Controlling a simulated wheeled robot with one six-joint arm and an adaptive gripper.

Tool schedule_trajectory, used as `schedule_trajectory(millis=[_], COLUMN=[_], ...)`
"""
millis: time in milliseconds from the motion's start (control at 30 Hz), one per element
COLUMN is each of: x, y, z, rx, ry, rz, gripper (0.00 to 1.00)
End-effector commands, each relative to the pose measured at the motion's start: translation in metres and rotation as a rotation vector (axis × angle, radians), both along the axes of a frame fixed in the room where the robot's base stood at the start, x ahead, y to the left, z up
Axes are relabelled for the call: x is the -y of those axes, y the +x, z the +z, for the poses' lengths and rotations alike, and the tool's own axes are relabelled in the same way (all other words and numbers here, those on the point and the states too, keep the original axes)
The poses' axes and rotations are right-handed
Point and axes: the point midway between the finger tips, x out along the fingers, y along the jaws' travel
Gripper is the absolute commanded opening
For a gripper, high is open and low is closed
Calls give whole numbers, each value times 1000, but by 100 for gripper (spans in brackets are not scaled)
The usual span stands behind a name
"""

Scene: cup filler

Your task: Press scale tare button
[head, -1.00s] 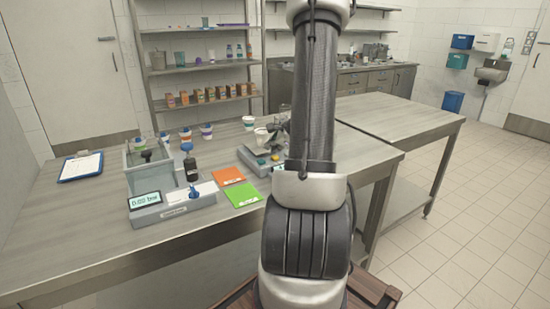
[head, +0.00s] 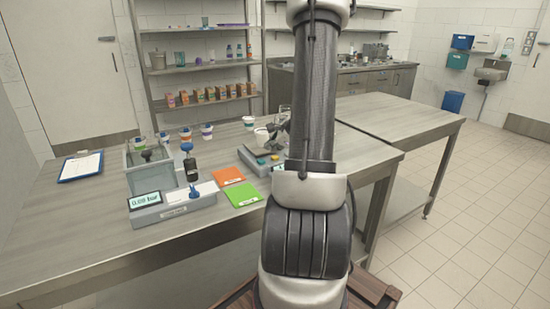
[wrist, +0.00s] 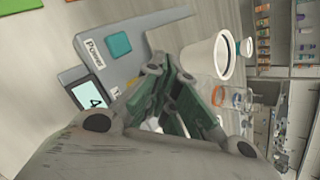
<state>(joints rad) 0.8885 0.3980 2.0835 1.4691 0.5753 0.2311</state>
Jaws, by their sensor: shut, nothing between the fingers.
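The scale (wrist: 130,30) shows in the wrist view as a grey body with a teal button marked "Power" (wrist: 118,45) and a lit display (wrist: 88,95), partly hidden. A second label beside it is mostly covered, and I cannot make out the tare button. In the head view the scale (head: 251,161) stands on the table left of my arm. A white cup (wrist: 220,58) is by the scale, and it also shows in the head view (head: 261,135). My gripper (wrist: 185,98) is shut and empty, close over the scale's button side; contact cannot be told.
A grey pressure unit (head: 172,210) with a display stands at the front left, beside a clear tank (head: 140,180) and a black-and-blue tool (head: 190,168). Orange (head: 228,176) and green (head: 242,194) cards lie between it and the scale. Several small cups stand behind.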

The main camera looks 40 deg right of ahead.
Motion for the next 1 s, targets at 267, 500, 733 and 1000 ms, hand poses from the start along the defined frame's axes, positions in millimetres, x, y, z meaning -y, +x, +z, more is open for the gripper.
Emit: schedule_trajectory(millis=[267, 500, 733, 1000], x=[0, 0, 0, 0], y=[0, 0, 0, 0], z=[0, -7, -8, -9], rx=[0, -1, 0, 0], ry=[0, 1, 0, 0], rz=[0, 0, 0, 0], gripper=[0, 0, 0, 0])
